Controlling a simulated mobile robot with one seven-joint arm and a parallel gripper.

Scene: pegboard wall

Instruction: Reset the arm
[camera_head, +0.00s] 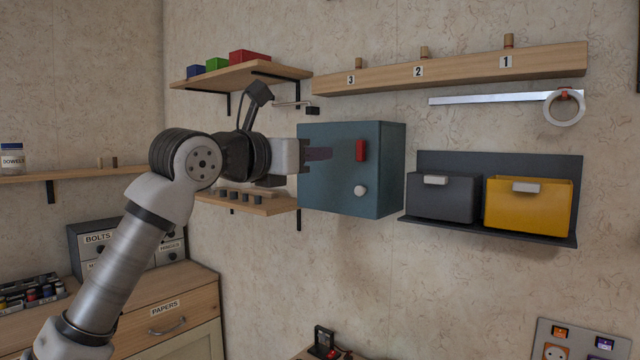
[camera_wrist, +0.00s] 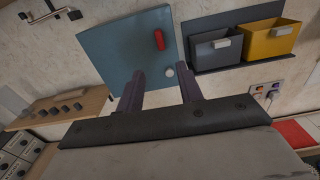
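My arm reaches up from the lower left in the head view, and my gripper (camera_head: 318,153) is in front of the left part of a blue-grey wall cabinet (camera_head: 335,195). In the wrist view my gripper (camera_wrist: 162,82) shows two dark fingers spread apart with nothing between them. Beyond the fingers is the cabinet (camera_wrist: 115,50), with its red handle (camera_wrist: 159,40) and white knob (camera_wrist: 169,71). The cabinet door looks shut. I cannot tell from these views whether a fingertip touches the cabinet.
A shelf with coloured blocks (camera_head: 216,64) is above my wrist, and a lower shelf (camera_head: 262,207) is below it. A grey bin (camera_head: 440,205) and yellow bin (camera_head: 530,210) hang right of the cabinet. A numbered peg rail (camera_head: 455,70) is above. A drawer unit (camera_head: 175,315) stands lower left.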

